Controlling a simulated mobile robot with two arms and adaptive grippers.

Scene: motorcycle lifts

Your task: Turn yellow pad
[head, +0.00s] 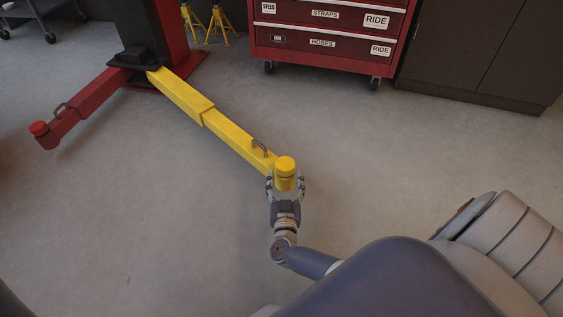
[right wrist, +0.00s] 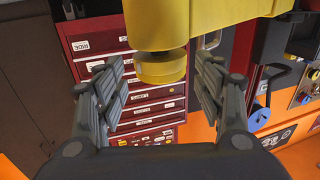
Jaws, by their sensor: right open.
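The yellow pad (head: 286,165) is a short round cap on the free end of the yellow lift arm (head: 208,117). My right gripper (head: 285,184) is at that end of the arm, on the near side of the pad. In the right wrist view the pad (right wrist: 162,69) shows between the two spread fingers of my right gripper (right wrist: 157,76), with a visible gap on each side. The right gripper is open and holds nothing. The yellow lift arm fills the top of that view. My left gripper is not in view.
A red lift arm (head: 75,103) with a red pad (head: 43,135) reaches left from the dark lift column (head: 133,25). A red tool cabinet (head: 325,40) stands at the back, with yellow stands (head: 219,25) beside it. The grey floor (head: 130,220) is clear at left.

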